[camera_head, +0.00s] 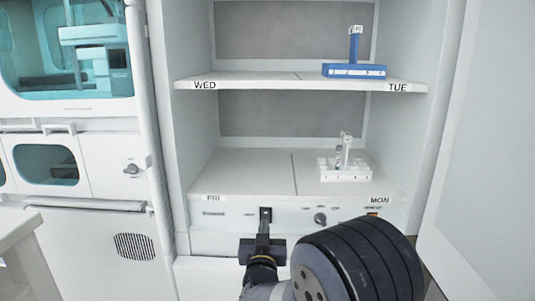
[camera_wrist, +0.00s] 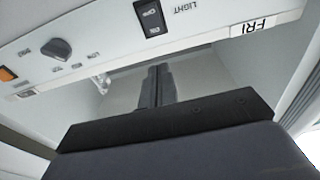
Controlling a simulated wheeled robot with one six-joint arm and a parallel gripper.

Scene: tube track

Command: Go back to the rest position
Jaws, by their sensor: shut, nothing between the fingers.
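My gripper (camera_head: 264,222) is shut and empty in front of the cabinet's control panel, low in the head view. Its fingertips are close to a dark light switch (camera_head: 265,214); I cannot tell in the head view whether they touch it. In the wrist view the shut fingers (camera_wrist: 155,82) point at the cabinet, and the switch (camera_wrist: 151,17) marked LIGHT shows beyond and apart from them in the picture. The rest of my arm is at the lower right of the head view.
The open cabinet has an upper shelf (camera_head: 240,82) and a lower shelf (camera_head: 240,170). A blue rack (camera_head: 354,71) with a tube stands on top, a white rack (camera_head: 345,170) below. A knob (camera_head: 320,218) is right of the switch. An open door (camera_head: 490,150) stands right.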

